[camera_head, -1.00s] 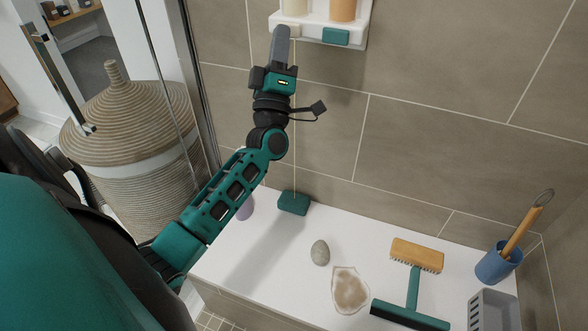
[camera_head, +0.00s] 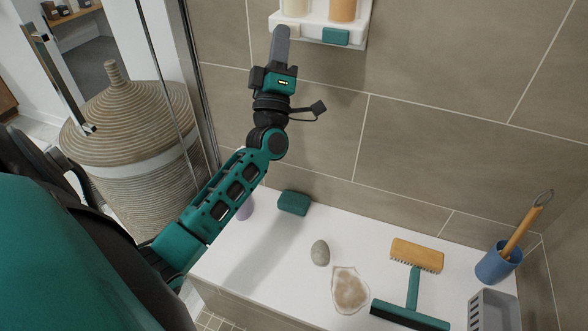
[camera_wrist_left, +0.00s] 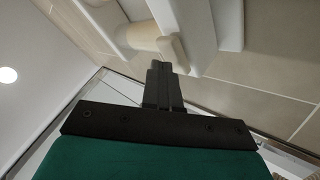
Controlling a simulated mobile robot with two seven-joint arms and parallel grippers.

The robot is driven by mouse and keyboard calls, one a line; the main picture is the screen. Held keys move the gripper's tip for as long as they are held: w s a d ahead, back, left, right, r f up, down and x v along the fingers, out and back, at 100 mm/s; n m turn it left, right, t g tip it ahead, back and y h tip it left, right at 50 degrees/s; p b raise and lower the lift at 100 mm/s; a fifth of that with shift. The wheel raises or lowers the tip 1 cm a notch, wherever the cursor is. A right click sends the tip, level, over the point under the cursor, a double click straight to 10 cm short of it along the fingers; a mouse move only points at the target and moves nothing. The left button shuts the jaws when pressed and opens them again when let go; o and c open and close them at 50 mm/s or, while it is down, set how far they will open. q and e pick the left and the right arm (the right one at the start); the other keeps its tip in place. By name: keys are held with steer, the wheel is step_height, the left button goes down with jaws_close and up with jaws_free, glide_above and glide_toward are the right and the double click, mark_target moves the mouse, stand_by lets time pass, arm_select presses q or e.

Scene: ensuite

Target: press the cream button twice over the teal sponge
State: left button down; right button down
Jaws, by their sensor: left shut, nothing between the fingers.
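The white wall dispenser (camera_head: 311,24) holds a cream bottle (camera_head: 296,6) and an orange bottle (camera_head: 342,9). A teal button (camera_head: 336,37) is on its right side. My left gripper (camera_head: 281,36) is shut and empty, pointing up at the dispenser's left side, and largely hides the cream button in the head view. In the left wrist view the cream button (camera_wrist_left: 174,51) is just beyond the fingertips (camera_wrist_left: 160,68); I cannot tell whether they touch. The teal sponge (camera_head: 293,203) lies on the white bench below the dispenser. My right gripper is not in view.
The white bench (camera_head: 257,262) also bears a grey stone (camera_head: 320,253), a shell-like dish (camera_head: 350,290), a wooden brush (camera_head: 417,255), a teal squeegee (camera_head: 410,315), a blue cup (camera_head: 498,264) and a grey basket (camera_head: 493,312). A wicker hamper (camera_head: 130,125) stands left, behind glass.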

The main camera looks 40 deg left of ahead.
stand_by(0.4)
arm_select(q)
steer(key=shift+w, duration=0.15)
steer(key=shift+w+a, duration=0.15)
steer(key=shift+w, duration=0.1)
stand_by(0.4)
steer(key=shift+s, duration=0.25)
steer(key=s+d+p, duration=0.2)
steer(key=s, duration=0.3)
steer(key=shift+s+p, duration=0.3)
steer(key=shift+s, duration=0.1)
